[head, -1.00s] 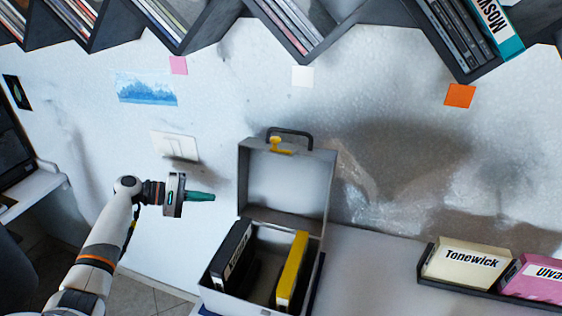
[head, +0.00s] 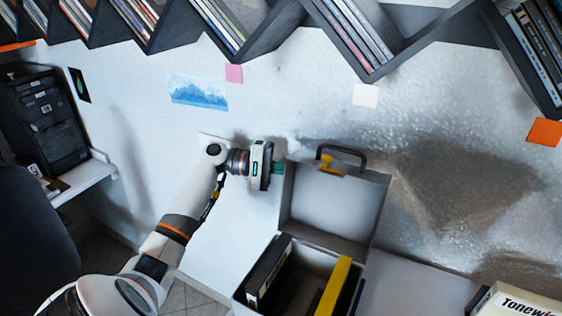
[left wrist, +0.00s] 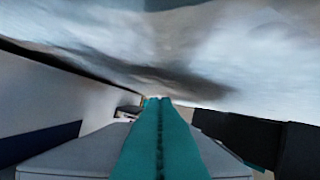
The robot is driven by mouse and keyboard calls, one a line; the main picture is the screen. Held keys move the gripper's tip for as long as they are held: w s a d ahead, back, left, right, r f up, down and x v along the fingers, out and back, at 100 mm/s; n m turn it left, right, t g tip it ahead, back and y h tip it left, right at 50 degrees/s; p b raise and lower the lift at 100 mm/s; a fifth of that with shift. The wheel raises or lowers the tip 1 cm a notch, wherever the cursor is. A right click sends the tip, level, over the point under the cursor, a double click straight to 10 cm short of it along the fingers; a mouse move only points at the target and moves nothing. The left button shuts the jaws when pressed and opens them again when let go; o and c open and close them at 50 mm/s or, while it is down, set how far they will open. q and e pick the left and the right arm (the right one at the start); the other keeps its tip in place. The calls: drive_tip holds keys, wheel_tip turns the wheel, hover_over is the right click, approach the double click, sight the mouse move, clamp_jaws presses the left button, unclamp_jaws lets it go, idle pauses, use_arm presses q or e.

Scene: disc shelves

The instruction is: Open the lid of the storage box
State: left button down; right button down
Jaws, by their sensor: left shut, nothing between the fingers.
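The grey storage box (head: 240,309) stands in the lower middle of the head view. Its lid (head: 330,208) is raised upright at the back, with a dark handle (head: 342,152) and a yellow latch (head: 331,165) on its top edge. A black case (head: 268,272) and a yellow case (head: 335,287) stand inside the box. My left gripper (head: 279,170) is at the lid's upper left edge; its tips are partly hidden there, and I cannot tell whether they touch it. Its teal fingers (left wrist: 160,135) are together and empty in the left wrist view. My right gripper is not in view.
Zigzag shelves (head: 240,30) with discs run along the top of the wall. A cream case (head: 515,303) is at the lower right. A dark chair (head: 35,225) and a white side desk (head: 88,180) are at the left.

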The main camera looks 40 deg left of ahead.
sight(286, 173)
use_arm(q)
drive_tip(key=s, duration=0.2)
drive_tip(key=shift+s+d+r+p, duration=0.25)
drive_tip(key=shift+s+r+p, duration=0.05)
drive_tip(key=shift+s+r, duration=0.05)
drive_tip(key=shift+s+d+r+m+t+b, duration=0.15)
drive_tip(key=shift+s+r+m+t+b, duration=0.15)
drive_tip(key=shift+s+r+m, duration=0.25)
drive_tip(key=shift+f, duration=0.1)
